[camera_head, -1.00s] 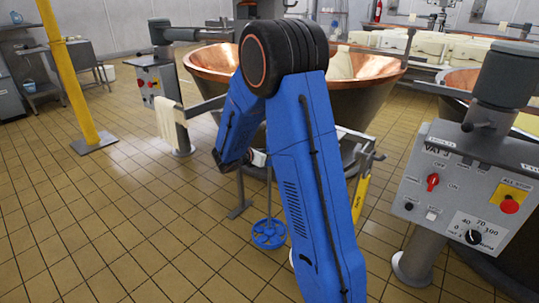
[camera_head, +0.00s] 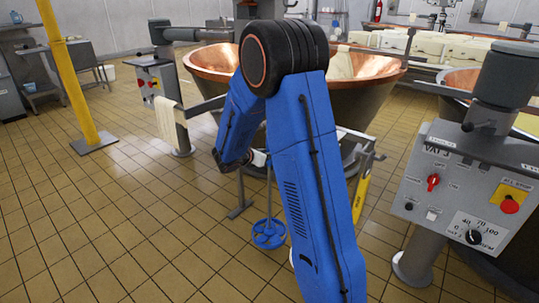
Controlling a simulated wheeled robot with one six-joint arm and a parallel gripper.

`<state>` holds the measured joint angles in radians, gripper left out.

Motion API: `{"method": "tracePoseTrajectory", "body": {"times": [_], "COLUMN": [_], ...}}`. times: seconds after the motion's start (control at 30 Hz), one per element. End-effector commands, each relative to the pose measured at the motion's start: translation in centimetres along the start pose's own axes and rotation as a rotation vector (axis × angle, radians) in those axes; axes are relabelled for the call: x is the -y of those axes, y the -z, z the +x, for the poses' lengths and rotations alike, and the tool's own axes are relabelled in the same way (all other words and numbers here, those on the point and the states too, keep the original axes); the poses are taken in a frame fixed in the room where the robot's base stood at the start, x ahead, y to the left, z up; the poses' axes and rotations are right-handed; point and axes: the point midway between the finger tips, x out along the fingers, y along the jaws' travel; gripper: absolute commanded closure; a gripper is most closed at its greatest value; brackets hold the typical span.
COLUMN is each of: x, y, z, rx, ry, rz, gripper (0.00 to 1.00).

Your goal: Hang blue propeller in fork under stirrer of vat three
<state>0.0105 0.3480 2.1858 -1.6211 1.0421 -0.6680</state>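The blue propeller (camera_head: 269,233), a ringed wheel on a thin upright rod, shows low in the middle of the view, just left of my blue arm link. The rod's upper end runs up to my wrist, where the arm link covers it. My gripper's fingers are hidden behind that link; only a pale piece beside the wrist shows, so its hold on the rod cannot be seen. The control panel marked VAT 3 (camera_head: 470,195) stands at the right, with a grey stirrer post (camera_head: 505,78) above it. The stirrer's fork is not visible.
A large copper vat (camera_head: 350,100) stands behind my arm, with a grey control post (camera_head: 165,85) on its left. Another copper vat (camera_head: 462,80) is partly visible at the right. A yellow pole (camera_head: 68,75) rises at the left. The tiled floor at lower left is clear.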

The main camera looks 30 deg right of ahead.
Motion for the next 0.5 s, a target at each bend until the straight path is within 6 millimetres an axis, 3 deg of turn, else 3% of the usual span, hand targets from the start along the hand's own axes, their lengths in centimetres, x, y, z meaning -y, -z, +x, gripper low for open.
{"method": "tracePoseTrajectory", "body": {"times": [0.5], "x": [-0.03], "y": [-1.09], "z": [-0.43], "rx": [0.002], "ry": [-0.001], "rz": [0.002], "gripper": [1.00]}}
